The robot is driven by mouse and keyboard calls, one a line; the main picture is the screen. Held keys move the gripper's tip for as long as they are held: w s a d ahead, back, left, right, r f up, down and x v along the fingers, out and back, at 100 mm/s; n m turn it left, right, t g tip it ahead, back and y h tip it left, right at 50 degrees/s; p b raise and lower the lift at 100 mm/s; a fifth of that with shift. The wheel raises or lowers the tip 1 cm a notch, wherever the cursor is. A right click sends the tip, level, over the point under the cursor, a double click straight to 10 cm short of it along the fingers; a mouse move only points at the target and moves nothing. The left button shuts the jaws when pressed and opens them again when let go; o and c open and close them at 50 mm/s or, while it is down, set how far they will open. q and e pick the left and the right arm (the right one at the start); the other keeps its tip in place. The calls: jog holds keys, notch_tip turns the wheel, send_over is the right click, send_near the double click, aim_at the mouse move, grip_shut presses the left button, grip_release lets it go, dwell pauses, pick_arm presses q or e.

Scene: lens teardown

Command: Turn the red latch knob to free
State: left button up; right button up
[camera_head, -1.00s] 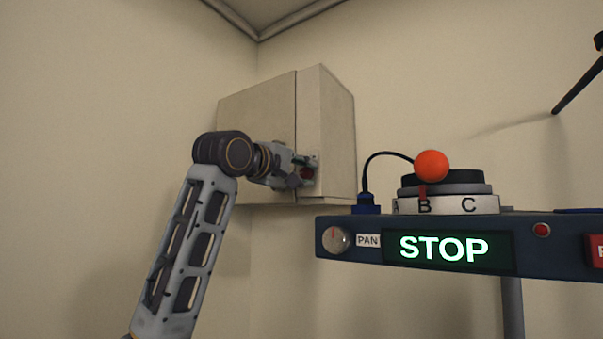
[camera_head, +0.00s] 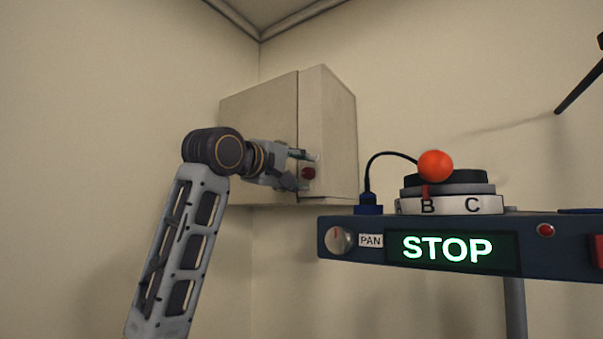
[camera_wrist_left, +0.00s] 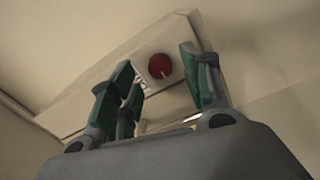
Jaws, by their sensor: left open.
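The red latch knob (camera_head: 308,173) sits on the narrow right part of the beige wall cabinet (camera_head: 328,125). In the left wrist view the knob (camera_wrist_left: 159,66) is round and red with a pale mark on its face, beside a small white label (camera_wrist_left: 140,84). My left gripper (camera_head: 303,170) is open, its fingers pointing at the knob. In the left wrist view the green-padded fingers (camera_wrist_left: 165,85) stand apart on either side of the knob, and no contact shows. The right gripper is not in view.
A dark blue console (camera_head: 350,264) with a lit STOP sign (camera_head: 447,249) stands at the right. On it are a lettered dial (camera_head: 450,204) with an orange ball (camera_head: 435,166) and a black cable (camera_head: 368,170). Bare wall surrounds the cabinet.

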pick_arm(q)
jog(key=v, duration=1)
dwell(0.5)
